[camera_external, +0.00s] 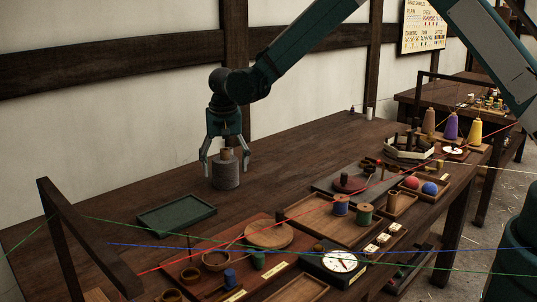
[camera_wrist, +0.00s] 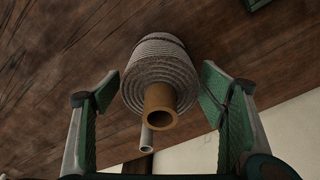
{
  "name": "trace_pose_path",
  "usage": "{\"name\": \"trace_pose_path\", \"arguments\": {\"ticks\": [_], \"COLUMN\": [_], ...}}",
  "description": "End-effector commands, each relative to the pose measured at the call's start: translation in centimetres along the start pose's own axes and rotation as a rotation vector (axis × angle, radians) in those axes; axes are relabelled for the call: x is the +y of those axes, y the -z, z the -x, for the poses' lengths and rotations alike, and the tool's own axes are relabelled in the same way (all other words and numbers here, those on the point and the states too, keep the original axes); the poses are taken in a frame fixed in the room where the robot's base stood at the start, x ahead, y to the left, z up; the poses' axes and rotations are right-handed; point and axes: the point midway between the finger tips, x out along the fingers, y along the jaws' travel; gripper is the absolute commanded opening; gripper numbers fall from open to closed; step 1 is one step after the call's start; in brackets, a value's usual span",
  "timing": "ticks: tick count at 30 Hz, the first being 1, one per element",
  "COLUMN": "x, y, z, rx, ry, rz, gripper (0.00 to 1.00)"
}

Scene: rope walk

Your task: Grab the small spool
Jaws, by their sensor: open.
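My gripper (camera_external: 226,166) is open above the worktable, its fingers pointing down on either side of a grey rope-wound spool (camera_external: 226,176). In the wrist view the spool (camera_wrist: 157,72) lies between the two open fingers (camera_wrist: 160,85), with gaps on both sides and a brown tube core (camera_wrist: 160,103) facing the camera. A thin pale tube (camera_wrist: 147,137) shows beside the core. Smaller spools stand farther right on the table: one blue (camera_external: 341,205) and one green (camera_external: 365,212). I cannot tell which spool the task calls small.
An empty green tray (camera_external: 176,217) lies in front of the grey spool. Wooden trays, a round-dialled scale (camera_external: 340,262) and coloured balls (camera_external: 429,188) crowd the front edge. Coloured lines stretch across the front, past a dark wooden frame (camera_external: 90,235). The table behind the spool is clear.

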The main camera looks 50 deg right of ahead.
Motion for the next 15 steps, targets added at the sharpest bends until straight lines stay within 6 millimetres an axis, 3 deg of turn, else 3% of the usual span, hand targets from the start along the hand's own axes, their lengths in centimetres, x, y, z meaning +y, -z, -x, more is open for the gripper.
{"name": "trace_pose_path", "arguments": {"ticks": [12,15], "x": [-0.01,-0.01], "y": [-0.01,-0.01], "z": [0.02,0.02], "rx": [0.000,0.000], "ry": [0.000,0.000], "rz": [0.000,0.000], "gripper": [0.70,0.60]}}
